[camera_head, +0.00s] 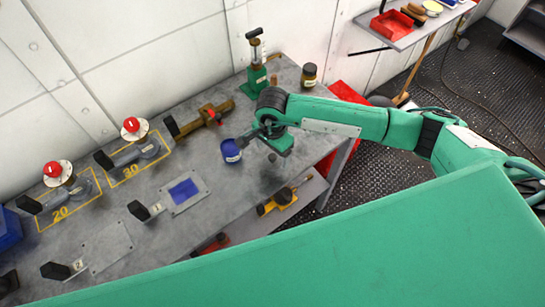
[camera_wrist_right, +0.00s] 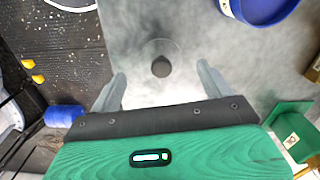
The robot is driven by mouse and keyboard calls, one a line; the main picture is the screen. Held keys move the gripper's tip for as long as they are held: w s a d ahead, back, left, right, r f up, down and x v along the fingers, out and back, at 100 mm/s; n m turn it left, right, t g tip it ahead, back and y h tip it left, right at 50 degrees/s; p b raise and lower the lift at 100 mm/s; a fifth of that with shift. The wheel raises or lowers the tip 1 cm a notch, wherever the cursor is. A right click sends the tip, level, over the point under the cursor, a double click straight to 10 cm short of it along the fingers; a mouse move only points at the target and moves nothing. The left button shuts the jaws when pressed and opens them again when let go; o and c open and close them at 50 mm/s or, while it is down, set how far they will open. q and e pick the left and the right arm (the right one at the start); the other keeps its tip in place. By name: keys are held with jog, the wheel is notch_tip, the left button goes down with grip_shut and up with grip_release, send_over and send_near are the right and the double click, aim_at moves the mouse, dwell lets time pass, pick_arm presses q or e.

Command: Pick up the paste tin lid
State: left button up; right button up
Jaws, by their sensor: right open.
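A pale, round lid (camera_wrist_right: 148,48) with a dark knob in its middle lies flat on the grey workbench in the right wrist view; its rim nearly matches the bench top. In the head view its dark knob (camera_head: 272,158) shows just below my right gripper. A blue tin (camera_head: 232,150) stands beside it to the left; it also shows at the top of the right wrist view (camera_wrist_right: 262,8). My right gripper (camera_head: 276,142) is open and empty above the lid. In the right wrist view its fingers (camera_wrist_right: 161,75) are spread on either side of the knob. My left gripper is out of view.
On the workbench (camera_head: 200,220), a brass clamp-like tool (camera_head: 205,117), a green press (camera_head: 256,65) and a brown jar (camera_head: 309,74) stand behind. Red-topped fittings (camera_head: 134,128) and handled plates (camera_head: 183,191) lie left. A lower shelf with tools (camera_head: 280,200) juts out in front.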

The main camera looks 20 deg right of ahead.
aim_at(272, 156)
notch_tip(272, 156, down, 3)
jog(key=shift+p, duration=0.7)
jog(key=shift+f, duration=0.35)
jog(key=c, duration=1.1)
jog(key=shift+o, duration=0.2)
jog(key=shift+w+r, duration=0.1)
